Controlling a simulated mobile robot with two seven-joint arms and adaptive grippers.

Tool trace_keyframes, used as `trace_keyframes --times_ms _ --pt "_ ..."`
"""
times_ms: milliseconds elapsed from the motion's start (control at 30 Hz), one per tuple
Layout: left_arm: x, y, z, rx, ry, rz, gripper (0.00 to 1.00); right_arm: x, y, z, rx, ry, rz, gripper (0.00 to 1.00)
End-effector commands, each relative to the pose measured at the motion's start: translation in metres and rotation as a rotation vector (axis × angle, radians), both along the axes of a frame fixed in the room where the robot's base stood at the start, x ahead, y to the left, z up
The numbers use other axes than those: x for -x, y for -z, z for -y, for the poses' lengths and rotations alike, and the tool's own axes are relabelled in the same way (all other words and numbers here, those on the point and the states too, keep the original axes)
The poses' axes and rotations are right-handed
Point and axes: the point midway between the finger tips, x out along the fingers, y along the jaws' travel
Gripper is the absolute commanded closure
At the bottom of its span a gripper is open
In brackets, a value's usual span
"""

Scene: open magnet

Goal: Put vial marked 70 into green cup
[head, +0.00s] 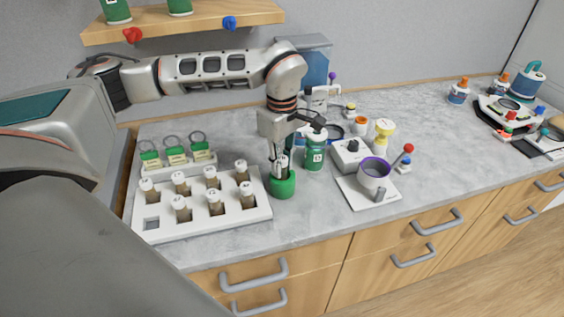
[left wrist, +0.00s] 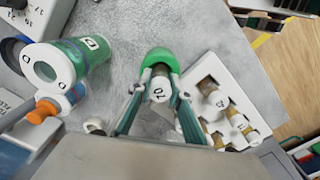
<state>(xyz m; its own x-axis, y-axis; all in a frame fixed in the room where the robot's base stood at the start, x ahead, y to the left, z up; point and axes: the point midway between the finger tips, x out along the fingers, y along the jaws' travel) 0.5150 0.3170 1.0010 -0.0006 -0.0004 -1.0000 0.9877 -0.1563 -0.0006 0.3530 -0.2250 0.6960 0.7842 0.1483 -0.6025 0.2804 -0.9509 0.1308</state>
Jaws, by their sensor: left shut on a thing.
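My left gripper (head: 281,160) points down over the green cup (head: 283,186) at the counter's front. It is shut on a vial (head: 281,166) whose white cap reads 70 in the left wrist view (left wrist: 159,93). The vial is roughly upright. Its lower end appears to be at or within the cup's opening; how deep I cannot tell. The green cup also shows beyond the fingers in the left wrist view (left wrist: 158,57). My right gripper is not in view.
A white rack (head: 215,225) with several capped vials stands just left of the cup, with one empty slot. A white stand with a purple-rimmed cup (head: 374,172) is to the right. The counter's front edge is near.

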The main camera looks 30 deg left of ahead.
Motion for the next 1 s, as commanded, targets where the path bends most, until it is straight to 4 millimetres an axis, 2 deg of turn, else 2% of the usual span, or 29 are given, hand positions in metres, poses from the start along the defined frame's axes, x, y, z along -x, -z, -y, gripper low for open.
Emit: trace_keyframes --times_ms 400,433,500,833,1000 --pt "-0.001 0.006 0.000 0.000 0.000 0.002 1.00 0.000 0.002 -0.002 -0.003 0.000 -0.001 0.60" --pt "-0.001 0.006 0.000 0.000 0.000 0.002 0.78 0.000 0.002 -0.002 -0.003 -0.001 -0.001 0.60" --pt "-0.001 0.006 0.000 0.000 0.000 0.002 0.64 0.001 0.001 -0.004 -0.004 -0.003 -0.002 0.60" --pt "0.000 0.005 0.000 0.000 0.000 0.002 0.64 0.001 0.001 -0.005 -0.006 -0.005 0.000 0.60" --pt "-0.001 -0.009 0.000 0.000 0.000 0.004 0.64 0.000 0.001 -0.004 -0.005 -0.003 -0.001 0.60"
